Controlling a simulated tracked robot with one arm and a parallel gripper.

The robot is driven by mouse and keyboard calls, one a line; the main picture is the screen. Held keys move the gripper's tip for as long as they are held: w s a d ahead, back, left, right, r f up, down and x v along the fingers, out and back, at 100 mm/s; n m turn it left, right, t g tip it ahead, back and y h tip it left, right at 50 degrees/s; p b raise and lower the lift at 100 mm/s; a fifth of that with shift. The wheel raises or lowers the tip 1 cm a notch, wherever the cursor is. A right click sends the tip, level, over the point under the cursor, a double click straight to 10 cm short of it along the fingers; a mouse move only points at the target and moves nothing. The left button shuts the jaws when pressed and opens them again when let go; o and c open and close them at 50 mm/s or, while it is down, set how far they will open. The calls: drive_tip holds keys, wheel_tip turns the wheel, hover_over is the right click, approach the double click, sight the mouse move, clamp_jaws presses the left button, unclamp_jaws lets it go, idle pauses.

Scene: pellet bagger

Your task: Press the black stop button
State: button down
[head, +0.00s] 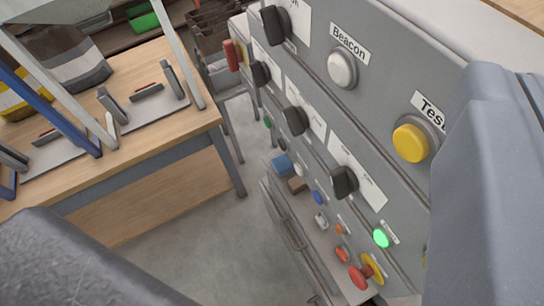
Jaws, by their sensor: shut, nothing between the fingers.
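No button labelled as stop can be read on the grey control panel (385,75). Several black knobs stick out from the panel: an upper one (273,26), one below it (260,74), a middle one (296,120) and a lower one (343,182). They look like turning knobs rather than push buttons. A small dark shape (378,300) at the bottom edge is cut off, and I cannot tell what it is.
The panel also bears a white Beacon button (342,68), a yellow Test button (411,143), a lit green button (381,238) and a red mushroom button on yellow (366,272). A wooden table (190,130) with metal fixtures stands left. Grey floor (195,235) lies open between.

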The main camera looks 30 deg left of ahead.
drive_tip(key=w+a+f+n+g+h, duration=0.1)
drive_tip(key=w+a+f+n+g, duration=0.2)
drive_tip(key=f, duration=0.4)
drive_tip(key=w+a+f+n+h, duration=0.1)
drive_tip(key=w+a+f+n, duration=0.1)
drive_tip(key=w+f, duration=0.35)
drive_tip(key=n+t+h+b, duration=0.2)
drive_tip(key=n+h, duration=0.7)
drive_tip(key=n, duration=1.4)
approach(281, 146)
drive_tip(key=v, duration=0.7)
drive_tip(key=shift+a+f, duration=0.25)
drive_tip(key=shift+d, duration=0.1)
drive_tip(key=b+x, duration=0.2)
drive_tip(key=x, duration=1.1)
drive_tip(key=shift+w+d, duration=0.2)
drive_tip(key=shift+w, duration=0.15)
